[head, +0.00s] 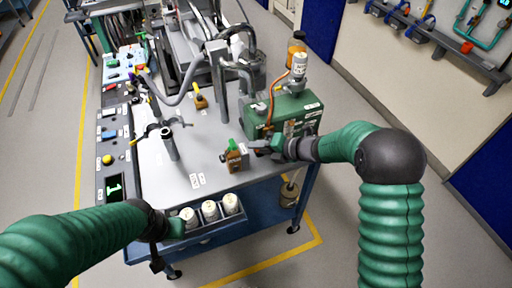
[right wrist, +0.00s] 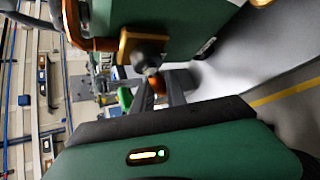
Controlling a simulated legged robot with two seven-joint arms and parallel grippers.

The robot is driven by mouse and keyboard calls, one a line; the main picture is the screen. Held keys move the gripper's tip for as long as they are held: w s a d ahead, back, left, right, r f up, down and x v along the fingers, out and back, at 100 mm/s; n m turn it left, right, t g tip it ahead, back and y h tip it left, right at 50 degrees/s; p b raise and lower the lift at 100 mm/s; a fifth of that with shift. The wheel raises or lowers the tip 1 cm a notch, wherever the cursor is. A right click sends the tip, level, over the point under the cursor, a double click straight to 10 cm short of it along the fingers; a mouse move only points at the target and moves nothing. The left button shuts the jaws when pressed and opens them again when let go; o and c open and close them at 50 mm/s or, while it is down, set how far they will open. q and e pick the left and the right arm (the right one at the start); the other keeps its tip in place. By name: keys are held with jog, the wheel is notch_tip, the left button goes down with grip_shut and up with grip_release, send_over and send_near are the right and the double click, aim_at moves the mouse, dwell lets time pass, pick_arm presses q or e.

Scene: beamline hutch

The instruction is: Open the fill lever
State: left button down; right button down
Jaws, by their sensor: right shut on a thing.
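The fill lever (right wrist: 157,84) shows in the right wrist view as a short orange-tipped handle on a brass valve block (right wrist: 143,47). The block is fixed to the side of a green box (head: 262,117), which also shows in the right wrist view (right wrist: 195,25). My right gripper (head: 258,147) is at the front of the box. Its fingers (right wrist: 157,92) are shut on the lever in the right wrist view. In the head view the gripper hides the lever. My left gripper (head: 170,229) is beside the bottle rack at the table's front; its fingers are not clear.
A small brown block with a green top (head: 234,157) stands just left of my right gripper. A rack with white-capped bottles (head: 210,211) is at the front edge. Posts and hoses (head: 218,80) rise behind. The grey tabletop (head: 205,150) is partly clear in the middle.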

jog(key=shift+w+d+r, duration=0.2)
jog(key=shift+d, duration=0.1)
jog(key=c, duration=1.6)
grip_release()
jog(key=shift+o, duration=1.3)
jog(key=shift+s+d+f, duration=0.1)
jog(key=shift+s+d, duration=0.05)
jog(key=shift+s+d+r, duration=0.15)
jog(key=shift+s+r, duration=0.05)
jog(key=shift+r, duration=0.05)
jog(key=v, duration=1.6)
jog(key=shift+d, duration=0.15)
jog(key=shift+f, duration=0.15)
jog(key=shift+c, duration=0.5)
